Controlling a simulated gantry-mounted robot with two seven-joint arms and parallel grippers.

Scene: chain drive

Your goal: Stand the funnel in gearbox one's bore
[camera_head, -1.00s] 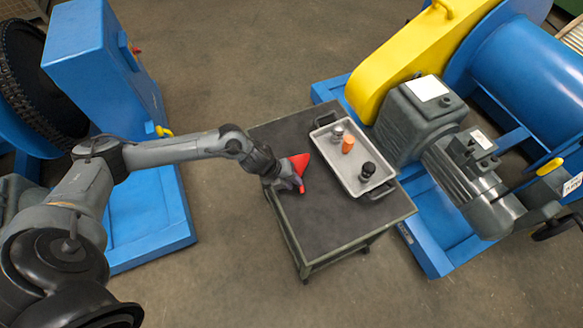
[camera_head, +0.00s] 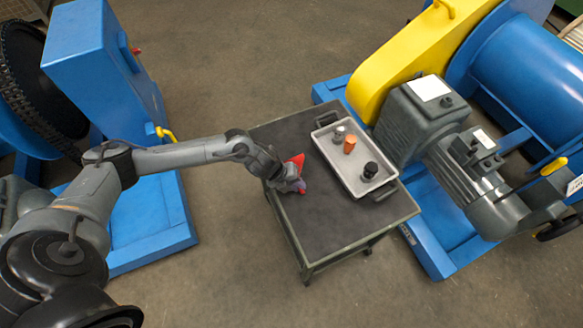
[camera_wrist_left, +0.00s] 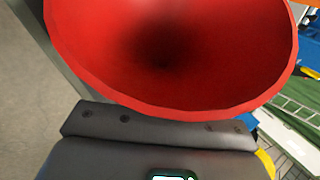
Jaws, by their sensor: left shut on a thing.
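The red funnel (camera_head: 298,161) is at the left side of the cart, largely hidden by my left gripper (camera_head: 291,184). In the left wrist view its wide red mouth (camera_wrist_left: 170,50) opens toward the camera and fills the upper middle. My left gripper is shut on the funnel; its fingertips are not clearly visible. A grey gearbox (camera_head: 407,125) stands right of the cart, with a white label and a small dark fitting (camera_head: 445,101) on top. No open bore can be made out, and no number is readable. My right gripper is not in view.
The dark-topped cart (camera_head: 320,225) carries a grey tray (camera_head: 341,174) holding a grey metal piece (camera_head: 339,134), an orange cylinder (camera_head: 350,144) and a black piece (camera_head: 371,169). A yellow guard (camera_head: 400,50) rises behind the gearbox, and a motor (camera_head: 465,170) adjoins it. The cart's front is bare.

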